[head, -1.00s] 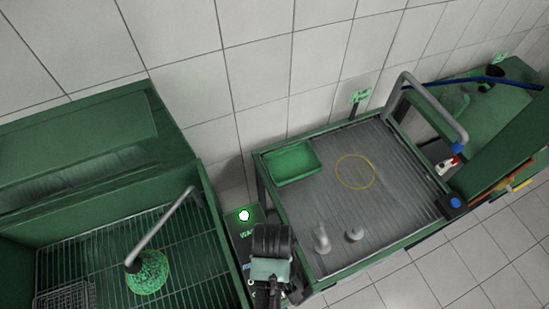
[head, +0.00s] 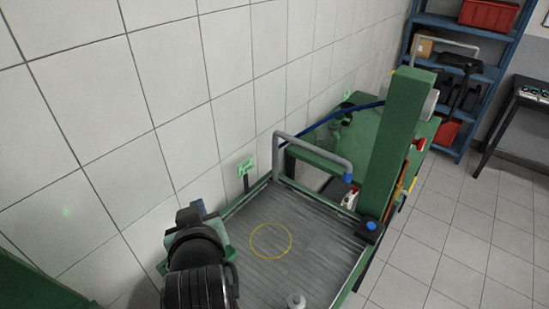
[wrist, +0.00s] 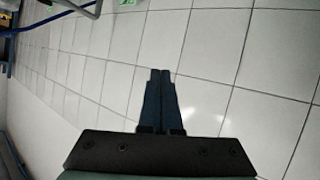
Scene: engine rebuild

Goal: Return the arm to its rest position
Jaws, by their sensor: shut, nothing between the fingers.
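In the wrist view my gripper (wrist: 160,75) is shut, its two dark fingers side by side with nothing between them. It faces pale tiles and touches nothing that I can see. In the head view my arm rises at the lower left, in front of the left end of the grooved metal bench top (head: 305,227). The fingers cannot be made out clearly in that view.
A yellow ring (head: 271,241) marks the bench top, with a pale knobbed part (head: 296,300) near its front. A grey bent pipe (head: 312,143) and a green column (head: 396,155) stand on the right. Blue shelves (head: 465,65) are beyond.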

